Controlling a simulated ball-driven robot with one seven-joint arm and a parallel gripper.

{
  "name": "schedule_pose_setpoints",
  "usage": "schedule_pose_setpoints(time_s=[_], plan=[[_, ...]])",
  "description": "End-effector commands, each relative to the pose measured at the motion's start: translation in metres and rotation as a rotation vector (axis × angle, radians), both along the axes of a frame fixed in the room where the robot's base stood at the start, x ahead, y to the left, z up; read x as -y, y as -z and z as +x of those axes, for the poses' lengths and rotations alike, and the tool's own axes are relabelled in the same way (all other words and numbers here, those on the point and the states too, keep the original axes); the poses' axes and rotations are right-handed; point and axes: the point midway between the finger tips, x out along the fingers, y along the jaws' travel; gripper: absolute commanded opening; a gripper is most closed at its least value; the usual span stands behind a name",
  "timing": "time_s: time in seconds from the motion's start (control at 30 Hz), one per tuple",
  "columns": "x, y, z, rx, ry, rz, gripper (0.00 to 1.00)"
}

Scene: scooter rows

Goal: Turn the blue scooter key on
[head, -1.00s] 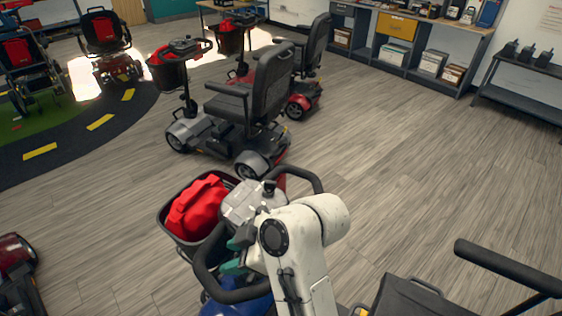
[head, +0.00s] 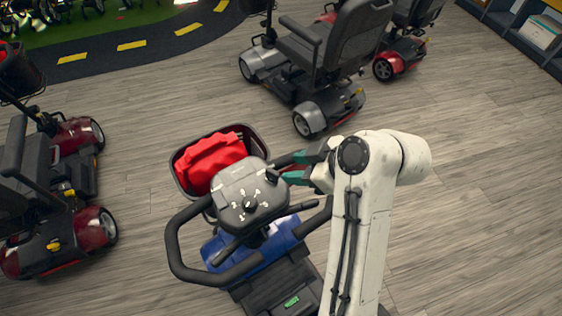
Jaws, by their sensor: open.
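The blue scooter (head: 270,246) stands in front of me, its blue front cover and dark floorboard partly behind my arm. Its grey console (head: 238,192) carries white markings and a dark dial (head: 250,204), with black loop handlebars around it. I cannot make out the key for certain; a small dark part shows at the console's right edge by my fingers. My gripper (head: 277,168) has teal-tipped fingers spread apart at the upper right edge of the console. The fingers point left and look empty. Whether they touch anything is unclear.
A black basket (head: 178,172) with a red bag (head: 209,161) is mounted ahead of the console. A grey scooter (head: 318,70) stands beyond it, and a red scooter (head: 82,224) stands at the left. The wooden floor at the right is clear.

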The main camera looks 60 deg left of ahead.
Motion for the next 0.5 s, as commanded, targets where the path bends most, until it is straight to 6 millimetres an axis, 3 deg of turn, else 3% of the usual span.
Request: schedule_pose_setpoints(time_s=[0.5], plan=[[-0.054,0.059,-0.028,-0.001,-0.003,-0.003,0.43]])
